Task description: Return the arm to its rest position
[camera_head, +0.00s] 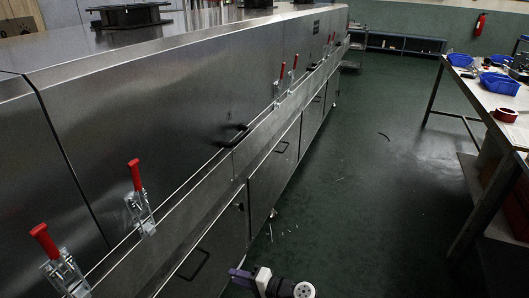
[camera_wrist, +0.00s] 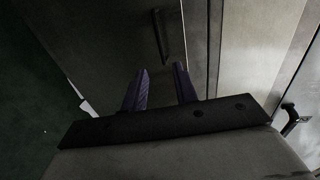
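My gripper (camera_wrist: 158,84) shows in the wrist view with its two purple fingers apart and nothing visible between them. Beyond the fingers is a steel panel of the dryer with a dark handle (camera_wrist: 161,34). In the head view my gripper (camera_head: 238,277) is at the bottom, low beside the dryer's lower panels, and the end of my arm shows there too. The gap to the panels cannot be judged exactly. The rest of the arm is out of view.
The long steel tunnel dryer (camera_head: 150,95) fills the left, with red-handled toggle clamps (camera_head: 137,182) and dark handles (camera_head: 195,264) jutting out. A workbench (camera_head: 492,98) with blue bins (camera_head: 499,83) stands at right. The green floor (camera_head: 350,190) between is mostly clear, with small debris.

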